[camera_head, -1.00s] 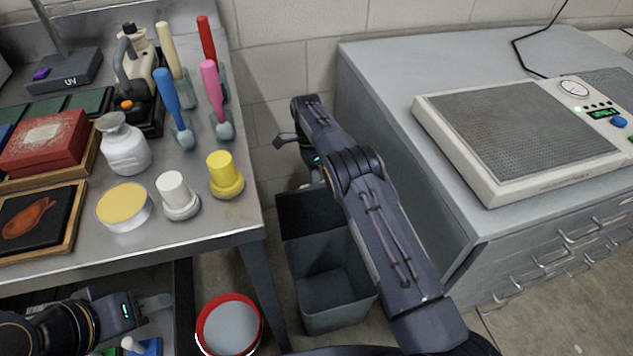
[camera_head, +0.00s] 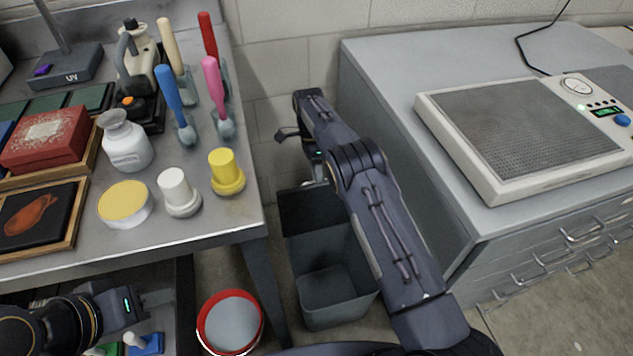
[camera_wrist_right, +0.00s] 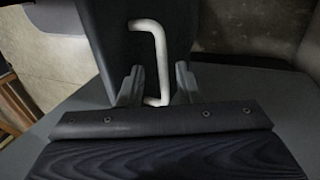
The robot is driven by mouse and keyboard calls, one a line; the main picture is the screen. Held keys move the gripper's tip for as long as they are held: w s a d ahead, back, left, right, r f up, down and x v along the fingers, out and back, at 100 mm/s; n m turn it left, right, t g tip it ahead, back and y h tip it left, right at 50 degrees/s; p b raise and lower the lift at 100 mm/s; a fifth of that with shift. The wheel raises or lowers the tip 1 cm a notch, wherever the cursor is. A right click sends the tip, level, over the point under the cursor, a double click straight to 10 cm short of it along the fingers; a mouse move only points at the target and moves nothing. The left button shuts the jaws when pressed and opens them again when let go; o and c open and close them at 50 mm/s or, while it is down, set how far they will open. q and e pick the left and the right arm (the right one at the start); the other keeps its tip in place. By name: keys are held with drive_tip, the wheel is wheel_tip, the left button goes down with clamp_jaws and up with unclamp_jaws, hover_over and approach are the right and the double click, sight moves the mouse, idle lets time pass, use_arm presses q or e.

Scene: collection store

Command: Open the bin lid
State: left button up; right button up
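The grey bin (camera_head: 338,304) stands on the floor between the workbench and the cabinet. Its inside shows from above. Its dark lid (camera_head: 306,212) stands raised at the back of the opening. In the right wrist view, a white bent handle (camera_wrist_right: 157,40) sits on a dark panel, which looks like the lid. My right gripper (camera_wrist_right: 160,85) has its two fingers apart, with the lower end of the handle between them. In the head view its fingertips are largely hidden behind my right arm. My left gripper (camera_head: 157,298) is low at the left, beside the bench; its finger gap is unclear.
The metal workbench (camera_head: 225,225) at left carries jars, coloured brushes and boxes. A red-rimmed bucket (camera_head: 230,322) stands on the floor left of the bin. The grey cabinet (camera_head: 400,70) at right bears a scale-like device (camera_head: 520,130). The wall is close behind.

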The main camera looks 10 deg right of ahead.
drive_tip(key=s+r, duration=0.1)
drive_tip(key=r, duration=0.1)
drive_tip(key=s+r, duration=0.2)
drive_tip(key=s+a+r+p, duration=0.1)
drive_tip(key=r, duration=0.2)
drive_tip(key=shift+s, duration=0.15)
drive_tip(key=s+a+r+p, duration=0.1)
drive_tip(key=s+r, duration=0.3)
drive_tip(key=s, duration=0.5)
drive_tip(key=shift+s+a+r, duration=0.15)
drive_tip(key=shift+s+a, duration=0.05)
drive_tip(key=shift+a, duration=0.2)
drive_tip(key=shift+s, duration=0.1)
